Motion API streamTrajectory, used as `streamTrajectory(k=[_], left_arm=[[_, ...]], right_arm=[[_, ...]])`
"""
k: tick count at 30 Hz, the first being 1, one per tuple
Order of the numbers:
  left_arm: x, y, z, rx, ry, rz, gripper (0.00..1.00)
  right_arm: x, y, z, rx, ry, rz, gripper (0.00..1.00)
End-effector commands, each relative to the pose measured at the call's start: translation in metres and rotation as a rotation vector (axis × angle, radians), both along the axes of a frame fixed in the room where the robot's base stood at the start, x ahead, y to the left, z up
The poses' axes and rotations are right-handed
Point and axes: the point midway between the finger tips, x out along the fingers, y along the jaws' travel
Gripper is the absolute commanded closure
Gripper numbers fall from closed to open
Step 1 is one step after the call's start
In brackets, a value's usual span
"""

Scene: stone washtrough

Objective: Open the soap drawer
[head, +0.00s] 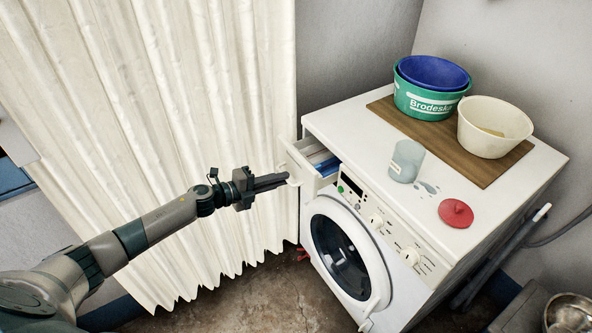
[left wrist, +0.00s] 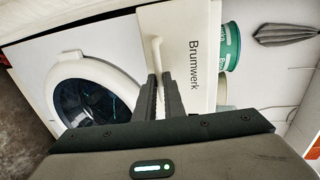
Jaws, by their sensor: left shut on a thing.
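The white washing machine (head: 330,205) stands right of the curtain. Its soap drawer (head: 296,163) is pulled out at the upper left of the front, and blue shows in its compartments. In the left wrist view the drawer front (left wrist: 188,75) bears the word Brumwerk and has a pale bar handle (left wrist: 156,55). My left gripper (head: 287,178) is at the drawer front, shut on the handle; its dark fingers (left wrist: 164,90) lie on either side of it in the left wrist view. My right gripper is in neither view.
On the machine top are a wooden board (head: 440,147), a green tub (head: 425,103) with a blue basin (head: 434,72), a cream bowl (head: 490,130), a grey cup (head: 406,160) and a red lid (head: 456,213). The curtain (head: 180,110) hangs close behind my left arm. The round door (head: 345,255) is below the drawer.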

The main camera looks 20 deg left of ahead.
Motion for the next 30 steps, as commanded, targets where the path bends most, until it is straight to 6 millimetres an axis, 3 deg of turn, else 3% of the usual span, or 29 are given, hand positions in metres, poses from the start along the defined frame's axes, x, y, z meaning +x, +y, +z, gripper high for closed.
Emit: streamTrajectory(k=[1,12,18,29,30], left_arm=[[-0.007,0.02,-0.001,0.011,0.001,0.024,1.0],[-0.064,0.064,-0.001,0.012,0.0,0.024,1.0],[-0.074,0.072,0.001,0.01,-0.003,0.023,1.0],[-0.075,0.072,0.002,0.008,-0.004,0.023,1.0],[-0.075,0.072,0.002,0.008,-0.004,0.022,0.81]], right_arm=[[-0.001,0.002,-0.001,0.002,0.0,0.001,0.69],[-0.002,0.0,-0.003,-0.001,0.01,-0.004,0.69],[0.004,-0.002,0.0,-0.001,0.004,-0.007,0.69],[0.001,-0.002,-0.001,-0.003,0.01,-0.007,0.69],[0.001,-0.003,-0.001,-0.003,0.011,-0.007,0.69]])
